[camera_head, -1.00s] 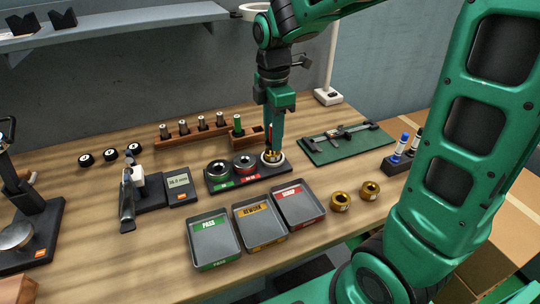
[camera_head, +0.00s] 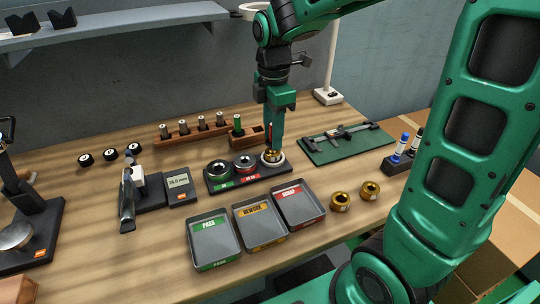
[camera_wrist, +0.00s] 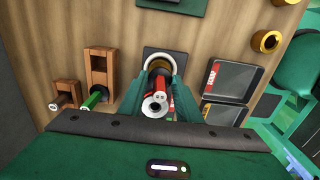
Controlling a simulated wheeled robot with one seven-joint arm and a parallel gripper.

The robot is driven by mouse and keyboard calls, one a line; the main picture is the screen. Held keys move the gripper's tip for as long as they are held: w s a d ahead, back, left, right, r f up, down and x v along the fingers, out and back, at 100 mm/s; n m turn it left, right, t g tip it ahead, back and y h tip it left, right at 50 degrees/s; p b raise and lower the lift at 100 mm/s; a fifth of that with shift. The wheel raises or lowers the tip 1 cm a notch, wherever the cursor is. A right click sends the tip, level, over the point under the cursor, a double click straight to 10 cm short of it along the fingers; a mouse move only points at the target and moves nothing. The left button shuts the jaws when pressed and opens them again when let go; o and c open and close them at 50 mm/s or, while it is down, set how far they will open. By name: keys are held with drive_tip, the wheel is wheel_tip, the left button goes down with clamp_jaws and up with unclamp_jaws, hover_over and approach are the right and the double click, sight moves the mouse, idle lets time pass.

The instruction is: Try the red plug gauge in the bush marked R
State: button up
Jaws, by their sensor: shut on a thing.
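My gripper (camera_head: 271,146) is shut on the red plug gauge (camera_wrist: 158,87), which it holds about upright over the right end of the dark bush stand (camera_head: 233,184). A brass bush (camera_wrist: 159,64) in a pale ring is at that end; it also shows in the head view (camera_head: 271,156), right under the fingertips. The jaws hide the gauge's lower end, so I cannot tell how far it is inside the bush. No letter R is readable on the bush. Two dark-and-silver rings, one with a green label (camera_head: 223,184) and one with a red label (camera_head: 250,177), sit left of it.
A green plug gauge (camera_head: 238,125) stands in a wooden block (camera_head: 247,138) close left of my gripper. A caliper (camera_head: 340,135) lies on a green mat to the right. Three trays, the nearest marked PASS (camera_head: 215,266), and loose brass bushes (camera_head: 340,201) are in front.

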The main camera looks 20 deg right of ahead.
drive_tip(key=shift+r, duration=1.4)
drive_tip(key=shift+r, duration=2.45)
